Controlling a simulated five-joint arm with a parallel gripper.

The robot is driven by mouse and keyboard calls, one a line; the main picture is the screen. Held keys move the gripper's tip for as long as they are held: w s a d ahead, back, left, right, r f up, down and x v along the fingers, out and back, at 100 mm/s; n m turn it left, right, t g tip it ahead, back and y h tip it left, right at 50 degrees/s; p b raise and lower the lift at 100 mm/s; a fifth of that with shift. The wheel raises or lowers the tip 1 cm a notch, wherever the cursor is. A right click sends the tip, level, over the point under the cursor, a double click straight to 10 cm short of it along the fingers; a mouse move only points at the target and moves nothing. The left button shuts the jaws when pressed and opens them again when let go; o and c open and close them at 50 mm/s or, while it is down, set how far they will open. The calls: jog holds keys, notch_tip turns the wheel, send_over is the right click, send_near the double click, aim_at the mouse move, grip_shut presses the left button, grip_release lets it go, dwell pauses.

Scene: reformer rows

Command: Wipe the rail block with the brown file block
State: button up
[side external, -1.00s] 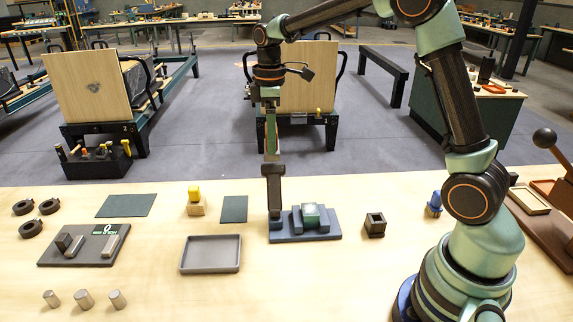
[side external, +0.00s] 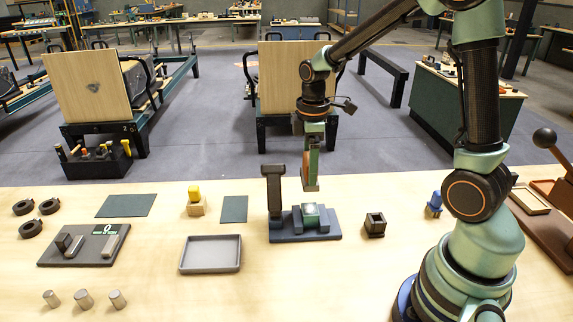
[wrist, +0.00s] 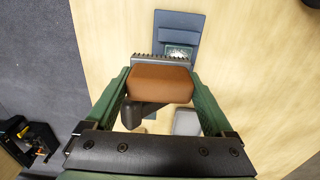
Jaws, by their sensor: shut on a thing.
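My gripper (side external: 312,172) is shut on the brown file block (wrist: 160,84), which sits between its green fingers in the wrist view. A grey toothed edge shows along the block's far side. In the side view the file block (side external: 311,184) hangs just above and behind a blue-grey holder (side external: 334,236). A green block with a pale, shiny top (side external: 311,212), which looks like the rail block, sits in that holder. It also shows in the wrist view (wrist: 180,52), partly hidden by the toothed edge. A gap appears between the file block and the green block.
A dark upright post (side external: 275,190) stands at the holder's left end, close to my gripper. A grey tray (side external: 210,254) lies to the left and a small dark open box (side external: 375,225) to the right. The table front is mostly clear.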

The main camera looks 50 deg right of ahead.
aim_at(310, 190)
notch_tip(310, 190, down, 5)
jog(key=shift+f, duration=0.2)
jog(key=shift+s+a, duration=0.2)
jog(key=shift+a, duration=0.05)
jog(key=shift+c, duration=0.6)
jog(key=shift+s+a+f, duration=0.1)
jog(key=shift+s+a, duration=0.45)
jog(key=shift+s, duration=0.05)
jog(key=shift+s+a, duration=1.3)
jog(key=shift+w+d, duration=1.95)
jog(key=shift+d, duration=0.05)
jog(key=shift+w+d, duration=0.15)
jog(key=shift+w, duration=0.05)
jog(key=shift+r, duration=4.15)
